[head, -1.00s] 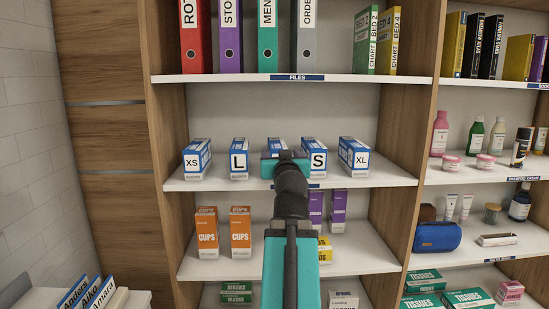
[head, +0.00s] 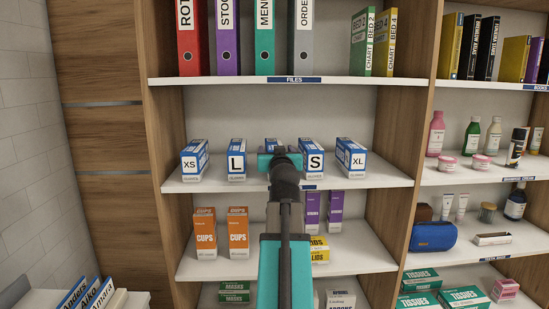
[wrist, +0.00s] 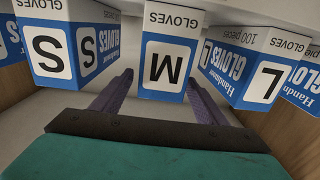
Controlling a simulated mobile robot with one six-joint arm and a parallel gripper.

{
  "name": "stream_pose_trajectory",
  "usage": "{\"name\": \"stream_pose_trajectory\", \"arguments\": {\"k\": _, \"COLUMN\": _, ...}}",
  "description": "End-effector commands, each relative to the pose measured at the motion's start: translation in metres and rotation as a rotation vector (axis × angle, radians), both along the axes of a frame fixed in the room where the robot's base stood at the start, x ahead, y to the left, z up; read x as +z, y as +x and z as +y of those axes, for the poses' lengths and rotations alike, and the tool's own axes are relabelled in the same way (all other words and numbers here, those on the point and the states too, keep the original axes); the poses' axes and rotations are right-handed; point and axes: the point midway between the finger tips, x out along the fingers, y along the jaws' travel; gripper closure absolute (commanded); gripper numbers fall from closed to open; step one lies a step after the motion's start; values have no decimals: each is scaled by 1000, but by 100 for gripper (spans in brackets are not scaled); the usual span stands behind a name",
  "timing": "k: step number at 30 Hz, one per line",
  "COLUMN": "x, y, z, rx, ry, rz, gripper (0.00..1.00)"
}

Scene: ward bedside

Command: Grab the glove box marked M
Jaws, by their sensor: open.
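The glove box marked M (wrist: 168,58) is blue and white and appears upside down in the wrist view, centred ahead of my gripper (wrist: 163,82). The two purple-grey fingers are apart, one on each side of the lower part of the M box in the picture, with nothing held. Contact cannot be told. In the head view my teal gripper (head: 264,161) is at the glove shelf and hides most of the M box, leaving a small blue part (head: 270,142) showing above it.
The S box (head: 311,160) and L box (head: 237,160) flank the M box closely on the glove shelf (head: 208,185). The XS box (head: 194,161) and XL box (head: 350,159) stand farther out. A files shelf (head: 220,80) is above; orange cups boxes (head: 238,234) are below.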

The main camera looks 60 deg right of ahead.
Motion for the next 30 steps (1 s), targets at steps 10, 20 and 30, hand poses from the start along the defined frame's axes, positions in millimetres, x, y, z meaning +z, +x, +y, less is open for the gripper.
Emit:
{"name": "stream_pose_trajectory", "arguments": {"k": 10, "x": 0, "y": 8, "z": -13, "rx": -1, "ry": 0, "rz": 0, "gripper": 33}}
{"name": "stream_pose_trajectory", "arguments": {"k": 20, "x": 1, "y": 10, "z": -15, "rx": -1, "ry": 0, "rz": 0, "gripper": 33}}
{"name": "stream_pose_trajectory", "arguments": {"k": 30, "x": 4, "y": 30, "z": -40, "rx": 0, "ry": 1, "rz": 0, "gripper": 33}}
